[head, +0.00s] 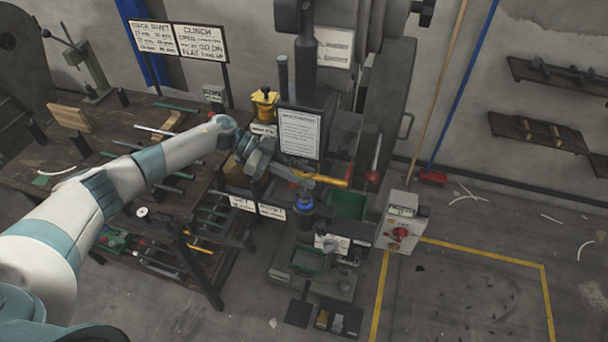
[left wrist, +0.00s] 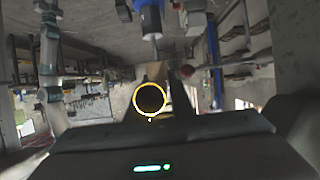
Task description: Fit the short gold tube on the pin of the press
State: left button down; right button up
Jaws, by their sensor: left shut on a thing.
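The short gold tube (left wrist: 150,98) shows in the left wrist view as a gold ring around a dark opening, seen end-on. My left gripper (left wrist: 151,105) is shut on it. In the head view my left gripper (head: 297,180) is in front of the press (head: 372,100), close to a blue fixture (head: 305,202); the tube cannot be made out there. In the left wrist view the blue fixture (left wrist: 151,16) with a grey pin (left wrist: 152,37) shows above the tube in the picture, apart from the ring. My right gripper is not in view.
A workbench (head: 60,165) with rods and tools stands at left. A sign (head: 300,133) hangs on the press just behind my gripper. A green bin (head: 346,204), a green tray (head: 308,261) and a control box (head: 402,222) are close by. The floor at right is mostly open.

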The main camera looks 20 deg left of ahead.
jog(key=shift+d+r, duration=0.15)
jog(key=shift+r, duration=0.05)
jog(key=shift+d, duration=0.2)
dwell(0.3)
pick_arm(q)
jog(key=shift+p, duration=0.4)
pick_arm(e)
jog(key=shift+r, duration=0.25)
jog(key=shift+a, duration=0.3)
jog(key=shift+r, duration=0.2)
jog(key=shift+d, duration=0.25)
pick_arm(q)
jog(key=shift+f, duration=0.6)
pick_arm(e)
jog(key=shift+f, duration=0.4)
pick_arm(q)
jog(key=shift+f+b, duration=0.45)
jog(key=shift+f, duration=0.1)
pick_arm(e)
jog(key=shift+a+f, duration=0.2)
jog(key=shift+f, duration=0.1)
pick_arm(q)
jog(key=shift+f+b, duration=0.5)
jog(key=shift+f, duration=0.25)
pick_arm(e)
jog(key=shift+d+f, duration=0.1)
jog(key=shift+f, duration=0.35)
